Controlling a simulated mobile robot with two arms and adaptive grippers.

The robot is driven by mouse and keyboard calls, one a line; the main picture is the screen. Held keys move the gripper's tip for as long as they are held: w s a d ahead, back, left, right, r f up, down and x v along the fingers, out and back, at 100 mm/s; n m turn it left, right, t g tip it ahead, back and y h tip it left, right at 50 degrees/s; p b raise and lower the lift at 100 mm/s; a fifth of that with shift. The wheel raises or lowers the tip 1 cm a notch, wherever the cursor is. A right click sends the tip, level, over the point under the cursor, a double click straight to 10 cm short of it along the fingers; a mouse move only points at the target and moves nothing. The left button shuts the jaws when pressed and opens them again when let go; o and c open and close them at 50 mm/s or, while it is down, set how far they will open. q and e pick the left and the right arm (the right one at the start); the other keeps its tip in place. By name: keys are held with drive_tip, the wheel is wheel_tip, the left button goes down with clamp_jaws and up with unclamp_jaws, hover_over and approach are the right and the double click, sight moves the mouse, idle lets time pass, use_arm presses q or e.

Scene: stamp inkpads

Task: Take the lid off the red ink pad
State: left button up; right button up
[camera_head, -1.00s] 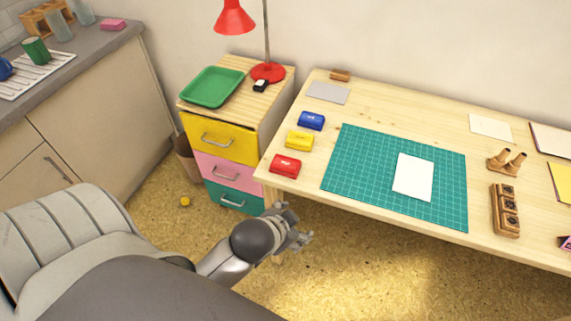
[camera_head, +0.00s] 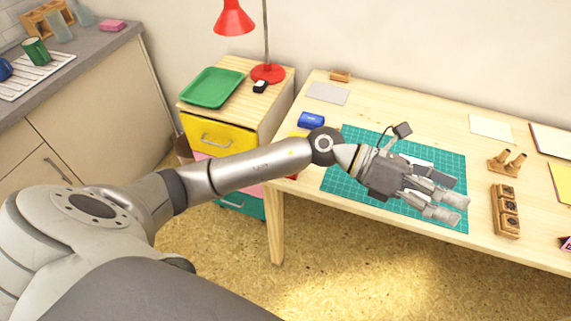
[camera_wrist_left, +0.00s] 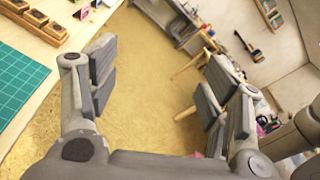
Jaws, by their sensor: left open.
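The blue ink pad (camera_head: 311,120) shows just beyond the arm, and only a sliver of the yellow ink pad (camera_head: 297,135) shows. My left gripper (camera_head: 447,207) is over the right front part of the green cutting mat (camera_head: 352,136), to the right of the pads and pointing away from them. In the left wrist view its two fingers (camera_wrist_left: 160,78) are spread apart with nothing between them. My right gripper is not in view.
The wooden table (camera_head: 390,103) holds a grey sheet (camera_head: 327,93), a white card (camera_head: 490,126), a stamp holder (camera_head: 507,161) and a wooden rack (camera_head: 506,211). A drawer unit (camera_head: 217,135) with a green tray (camera_head: 212,87) and red lamp (camera_head: 268,73) stands left.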

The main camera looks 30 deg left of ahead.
use_arm(q)
drive_tip(key=w+a+f+m+g+y, duration=0.25)
drive_tip(key=a+f+m+y, duration=0.25)
drive_tip(key=a+f+y, duration=0.5)
drive_tip(key=w+a+y, duration=0.3)
drive_tip(key=a+y, duration=0.5)
drive_tip(key=a, duration=1.6)
drive_tip(key=shift+g+y, duration=0.25)
drive_tip(key=shift+y, duration=0.05)
drive_tip(key=f, duration=0.2)
drive_tip(key=a+f, duration=0.1)
drive_tip(key=f, duration=0.1)
drive_tip(key=shift+a+f+p, duration=0.15)
drive_tip(key=shift+f+p, duration=0.2)
drive_tip(key=shift+f, duration=0.05)
drive_tip(key=f, duration=0.3)
drive_tip(key=f+p, duration=0.1)
drive_tip(key=shift+a+f, duration=0.4)
drive_tip(key=shift+f, duration=0.45)
